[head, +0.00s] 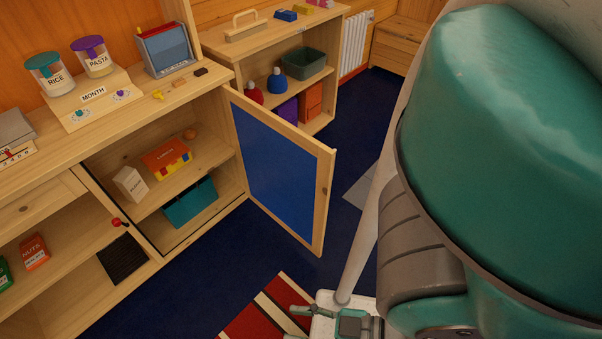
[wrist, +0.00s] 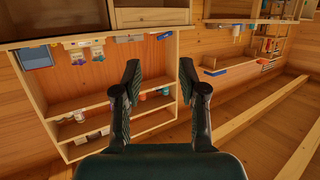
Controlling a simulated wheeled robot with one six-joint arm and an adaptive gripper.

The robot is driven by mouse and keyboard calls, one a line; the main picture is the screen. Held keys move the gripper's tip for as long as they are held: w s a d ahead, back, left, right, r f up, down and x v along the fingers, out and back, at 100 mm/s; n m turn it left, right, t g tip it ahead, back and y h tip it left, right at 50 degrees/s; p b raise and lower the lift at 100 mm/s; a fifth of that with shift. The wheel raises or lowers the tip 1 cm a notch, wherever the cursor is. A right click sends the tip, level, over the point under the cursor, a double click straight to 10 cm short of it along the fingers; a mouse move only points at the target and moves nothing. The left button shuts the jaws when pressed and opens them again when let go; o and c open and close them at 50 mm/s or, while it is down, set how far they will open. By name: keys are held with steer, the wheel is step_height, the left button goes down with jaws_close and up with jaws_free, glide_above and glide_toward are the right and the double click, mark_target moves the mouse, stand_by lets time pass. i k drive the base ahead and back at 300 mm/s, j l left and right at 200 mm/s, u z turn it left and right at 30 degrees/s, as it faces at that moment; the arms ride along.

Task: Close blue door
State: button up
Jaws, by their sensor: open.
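The blue door (head: 277,166) is a blue panel in a light wood frame. In the head view it stands open, swung out from the right side of a low wooden cabinet (head: 173,249). Its free edge points toward the lower right, over the dark blue floor. My gripper (wrist: 158,75) shows in the wrist view with its two dark fingers apart and nothing between them. It faces a wooden wall and shelves, and I cannot make out the blue door there. In the head view my arm fills the right side and the fingertips are not clearly visible.
Inside the open cabinet are a lunch box (head: 167,158), a white carton (head: 130,184) and a teal bin (head: 190,203). Jars and a grey-blue box (head: 165,49) stand on top. A second shelf unit (head: 299,43) stands behind the door. A striped rug (head: 268,310) lies in front.

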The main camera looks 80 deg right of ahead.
mark_target(287, 172)
steer(key=k+l, duration=0.2)
steer(key=l, duration=0.2)
steer(key=k+l, duration=0.2)
steer(key=l, duration=0.15)
steer(key=k+l, duration=0.15)
steer(key=l, duration=0.25)
steer(key=k+l, duration=0.2)
steer(key=l, duration=0.2)
steer(key=k+l, duration=0.2)
steer(key=l, duration=0.85)
steer(key=k+l, duration=0.15)
steer(key=l, duration=0.5)
steer(key=i+l+u, duration=0.15)
steer(key=l, duration=0.2)
steer(key=i+l+u, duration=0.3)
steer(key=i+l, duration=0.15)
steer(key=l, duration=0.3)
steer(key=k+l+z, duration=0.2)
steer(key=k, duration=0.7)
steer(key=j, duration=0.1)
